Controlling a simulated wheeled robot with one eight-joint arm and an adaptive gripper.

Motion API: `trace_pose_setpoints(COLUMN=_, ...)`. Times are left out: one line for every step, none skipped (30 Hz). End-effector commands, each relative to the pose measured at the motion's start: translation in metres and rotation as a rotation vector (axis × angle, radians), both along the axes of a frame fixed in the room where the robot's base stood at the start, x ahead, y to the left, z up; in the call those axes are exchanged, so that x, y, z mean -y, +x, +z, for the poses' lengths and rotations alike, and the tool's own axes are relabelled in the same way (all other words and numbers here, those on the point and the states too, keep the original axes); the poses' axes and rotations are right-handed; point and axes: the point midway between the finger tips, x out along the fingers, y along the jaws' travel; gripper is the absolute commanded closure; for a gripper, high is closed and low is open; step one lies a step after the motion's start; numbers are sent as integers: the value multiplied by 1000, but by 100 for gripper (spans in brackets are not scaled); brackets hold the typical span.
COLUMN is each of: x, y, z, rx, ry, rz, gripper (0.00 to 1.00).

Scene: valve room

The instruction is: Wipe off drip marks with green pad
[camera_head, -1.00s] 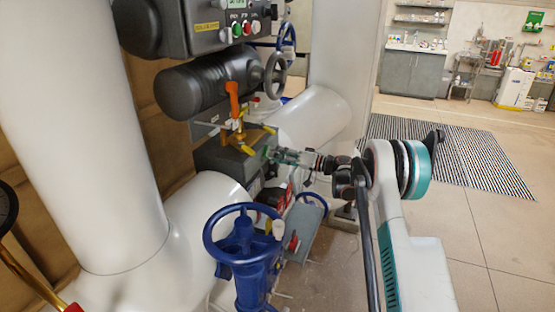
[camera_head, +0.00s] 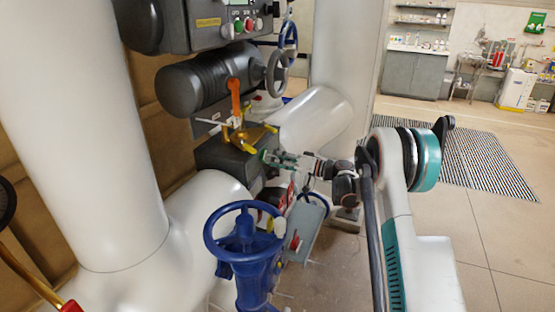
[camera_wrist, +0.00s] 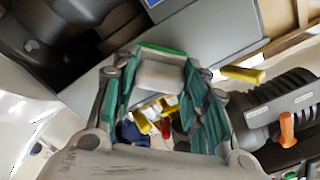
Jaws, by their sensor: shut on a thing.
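My gripper (camera_wrist: 160,95) has green-lined fingers and is shut on the green pad (camera_wrist: 161,48), a pale block with a green face at its far side. The pad sits between the fingertips, close to a flat grey surface (camera_wrist: 215,38) in the wrist view; I cannot tell whether they touch. In the head view my gripper (camera_head: 282,160) is beside the right end of a dark grey box (camera_head: 222,158) below the yellow-handled valve fitting (camera_head: 247,135). The pad is too small to make out clearly there. I cannot make out any drip marks in either view.
A blue handwheel valve (camera_head: 243,240) stands in front, below my gripper. Large white pipes (camera_head: 85,130) fill the left. A black cylindrical actuator (camera_head: 205,82) and a control box (camera_head: 215,22) are above. Open floor (camera_head: 480,235) with a striped mat (camera_head: 480,160) lies right.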

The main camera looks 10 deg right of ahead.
Motion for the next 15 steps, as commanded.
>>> trace_pose_setpoints(x=-3, y=-3, z=0, rx=0, ry=0, rz=1, gripper=78)
trace_pose_setpoints(x=-4, y=-5, z=0, rx=0, ry=0, rz=1, gripper=78)
trace_pose_setpoints(x=-7, y=-7, z=-1, rx=0, ry=0, rz=1, gripper=78)
trace_pose_setpoints(x=-8, y=-9, z=-1, rx=0, ry=0, rz=1, gripper=78)
trace_pose_setpoints(x=-10, y=-11, z=-1, rx=0, ry=0, rz=1, gripper=78)
trace_pose_setpoints(x=-12, y=-13, z=0, rx=0, ry=0, rz=1, gripper=78)
trace_pose_setpoints(x=-13, y=-15, z=-1, rx=0, ry=0, rz=1, gripper=78)
trace_pose_setpoints(x=-15, y=-17, z=-1, rx=0, ry=0, rz=1, gripper=78)
trace_pose_setpoints(x=-17, y=-20, z=-1, rx=0, ry=0, rz=1, gripper=78)
trace_pose_setpoints(x=-18, y=-21, z=-1, rx=0, ry=0, rz=1, gripper=78)
trace_pose_setpoints(x=-19, y=-22, z=-1, rx=0, ry=0, rz=1, gripper=78)
trace_pose_setpoints(x=-21, y=-24, z=0, rx=0, ry=0, rz=1, gripper=78)
trace_pose_setpoints(x=-21, y=-24, z=0, rx=0, ry=0, rz=1, gripper=78)
trace_pose_setpoints(x=-21, y=-25, z=0, rx=0, ry=0, rz=1, gripper=78)
trace_pose_setpoints(x=-21, y=-25, z=1, rx=0, ry=0, rz=1, gripper=78)
